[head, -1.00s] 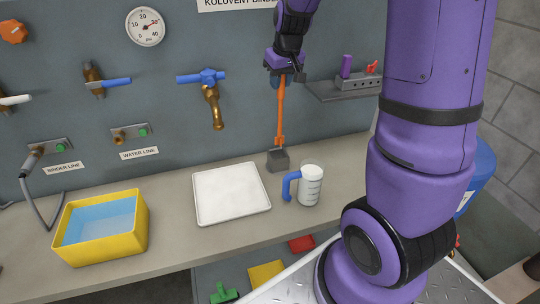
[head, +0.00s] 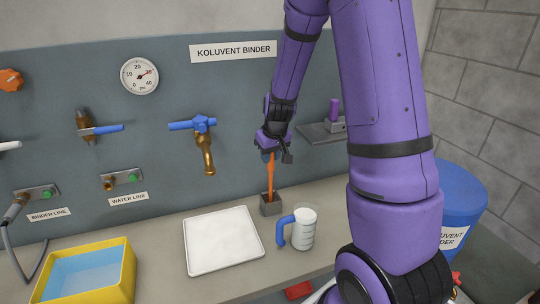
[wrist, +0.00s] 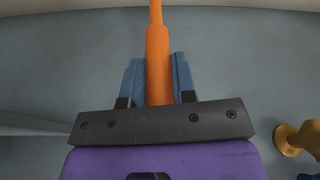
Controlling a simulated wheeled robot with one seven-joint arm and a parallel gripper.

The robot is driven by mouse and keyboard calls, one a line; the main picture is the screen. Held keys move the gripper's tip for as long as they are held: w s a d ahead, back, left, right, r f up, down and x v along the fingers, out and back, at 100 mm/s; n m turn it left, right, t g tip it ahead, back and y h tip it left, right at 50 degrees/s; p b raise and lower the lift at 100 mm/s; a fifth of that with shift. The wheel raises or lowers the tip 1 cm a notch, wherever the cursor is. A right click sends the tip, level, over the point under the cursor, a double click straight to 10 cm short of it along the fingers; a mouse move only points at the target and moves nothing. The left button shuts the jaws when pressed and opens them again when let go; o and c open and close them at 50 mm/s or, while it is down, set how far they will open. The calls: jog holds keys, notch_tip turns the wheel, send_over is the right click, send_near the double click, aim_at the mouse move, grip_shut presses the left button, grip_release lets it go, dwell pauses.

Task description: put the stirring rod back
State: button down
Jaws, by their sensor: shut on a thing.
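The stirring rod (head: 271,178) is orange and stands upright. Its lower end is down in a small grey block holder (head: 271,206) on the counter, against the back panel. My gripper (head: 267,156) is shut on the upper part of the rod. In the wrist view the orange rod (wrist: 158,60) lies between the two blue fingers of my gripper (wrist: 157,80). The rod's bottom tip is hidden inside the holder.
A white tray (head: 225,240) and a measuring jug with a blue handle (head: 302,229) stand close in front of the holder. A yellow bin (head: 125,280) is at left. A blue-handled tap (head: 204,140) and a small shelf (head: 322,131) are on the panel.

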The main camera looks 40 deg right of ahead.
jog(key=c, duration=0.9)
grip_release()
jog(key=shift+f, duration=0.15)
jog(key=shift+c, duration=0.2)
jog(key=v, duration=1.2)
jog(key=s+a+r, duration=0.4)
jog(key=s, duration=0.4)
jog(key=s+a+r+t, duration=0.1)
jog(key=s+a+r, duration=0.3)
jog(key=s, duration=0.3)
jog(key=s+a+r+n+t, duration=0.1)
jog(key=s+a+r, duration=0.3)
jog(key=s, duration=0.4)
jog(key=shift+s+a+r, duration=0.35)
jog(key=shift+a+r, duration=0.05)
